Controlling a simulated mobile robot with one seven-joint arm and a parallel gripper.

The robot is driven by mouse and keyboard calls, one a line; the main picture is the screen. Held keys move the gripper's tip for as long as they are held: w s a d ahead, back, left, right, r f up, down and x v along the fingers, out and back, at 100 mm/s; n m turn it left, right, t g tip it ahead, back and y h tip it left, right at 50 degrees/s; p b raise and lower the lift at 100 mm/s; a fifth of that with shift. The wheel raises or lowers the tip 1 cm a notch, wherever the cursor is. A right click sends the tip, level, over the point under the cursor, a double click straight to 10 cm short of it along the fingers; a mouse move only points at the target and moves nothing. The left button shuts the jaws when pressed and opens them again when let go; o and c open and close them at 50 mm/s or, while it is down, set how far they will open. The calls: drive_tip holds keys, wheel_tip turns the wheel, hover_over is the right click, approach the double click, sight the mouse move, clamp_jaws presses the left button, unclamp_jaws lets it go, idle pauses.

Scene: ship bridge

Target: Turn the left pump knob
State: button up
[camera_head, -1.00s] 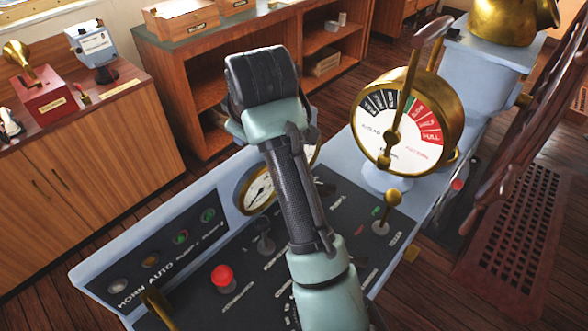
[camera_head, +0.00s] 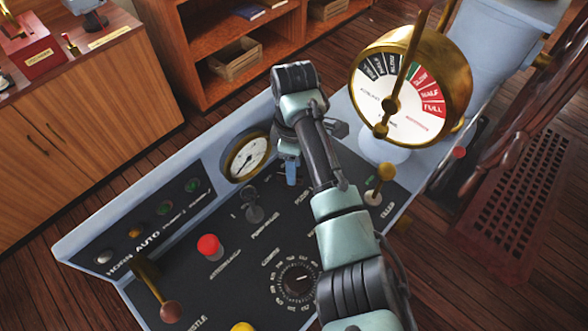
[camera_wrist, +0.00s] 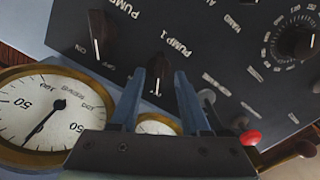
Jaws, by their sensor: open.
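The left pump knob (camera_wrist: 158,65), a small dark knob labelled PUMP 1, is on the black panel in the wrist view. Another pump knob (camera_wrist: 97,46) is left of it in that view, with ON and OFF marks. My gripper (camera_wrist: 159,76) is open, its blue fingers on either side of the PUMP 1 knob; I cannot tell whether they touch it. In the head view my gripper (camera_head: 291,174) points down at the panel beside the round gauge, and my arm hides the pump knobs.
A gauge (camera_head: 246,157), a small lever (camera_head: 253,208), a red button (camera_head: 209,246) and a black dial (camera_head: 298,280) surround the arm. The brass telegraph (camera_head: 408,95) and a brass-topped lever (camera_head: 380,184) stand to the right.

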drive_tip(key=shift+f, duration=1.5)
drive_tip(key=shift+c, duration=0.3)
clamp_jaws()
